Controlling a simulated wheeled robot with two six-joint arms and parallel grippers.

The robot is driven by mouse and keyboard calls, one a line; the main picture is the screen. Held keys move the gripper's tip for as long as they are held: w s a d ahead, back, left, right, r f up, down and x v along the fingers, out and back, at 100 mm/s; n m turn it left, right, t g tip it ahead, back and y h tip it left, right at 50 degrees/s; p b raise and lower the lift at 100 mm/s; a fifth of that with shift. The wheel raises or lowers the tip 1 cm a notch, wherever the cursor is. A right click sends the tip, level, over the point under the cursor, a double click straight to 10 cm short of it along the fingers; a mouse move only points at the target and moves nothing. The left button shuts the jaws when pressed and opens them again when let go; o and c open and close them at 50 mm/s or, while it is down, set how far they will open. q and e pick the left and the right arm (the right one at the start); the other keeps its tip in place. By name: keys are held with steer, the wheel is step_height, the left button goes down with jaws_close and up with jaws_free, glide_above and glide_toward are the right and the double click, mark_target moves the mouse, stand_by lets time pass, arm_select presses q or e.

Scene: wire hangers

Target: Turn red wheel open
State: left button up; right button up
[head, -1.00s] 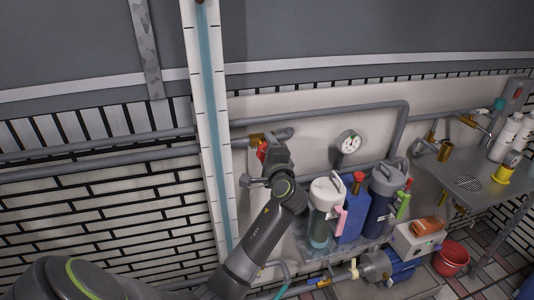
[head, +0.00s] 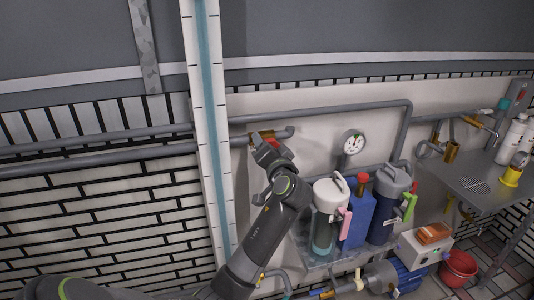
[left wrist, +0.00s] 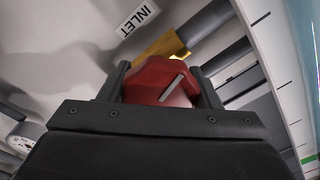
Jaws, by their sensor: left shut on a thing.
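The red wheel (left wrist: 160,84) shows large in the left wrist view, with a pale slanted line on its face. It sits on a brass valve (left wrist: 160,46) under a pipe label reading INLET (left wrist: 139,19). My left gripper (left wrist: 162,90) has a dark finger on each side of the wheel and is shut on it. In the head view the left gripper (head: 265,146) is up against the wall pipe, below the brass fitting (head: 262,134); it hides the wheel there. My right gripper is in neither view.
A pressure gauge (head: 354,142) is to the right of the gripper. Below it stand a white-topped filter housing (head: 330,208), a blue container (head: 357,222) and a dark filter housing (head: 388,205). A white vertical post (head: 207,120) stands close to the left. A metal sink counter (head: 478,180) is farther right.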

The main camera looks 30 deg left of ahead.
arm_select(q)
steer(key=shift+f+n+b, duration=0.15)
steer(key=shift+n+b, duration=0.15)
steer(key=shift+n, duration=0.2)
steer(key=n+b, duration=0.2)
steer(key=n, duration=0.2)
steer(key=shift+n+b, duration=0.85)
steer(key=shift+n, duration=0.65)
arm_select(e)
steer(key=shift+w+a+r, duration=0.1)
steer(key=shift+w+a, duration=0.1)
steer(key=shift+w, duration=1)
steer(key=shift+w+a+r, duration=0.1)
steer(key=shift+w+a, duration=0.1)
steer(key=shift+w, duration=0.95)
arm_select(q)
steer(key=o, duration=1)
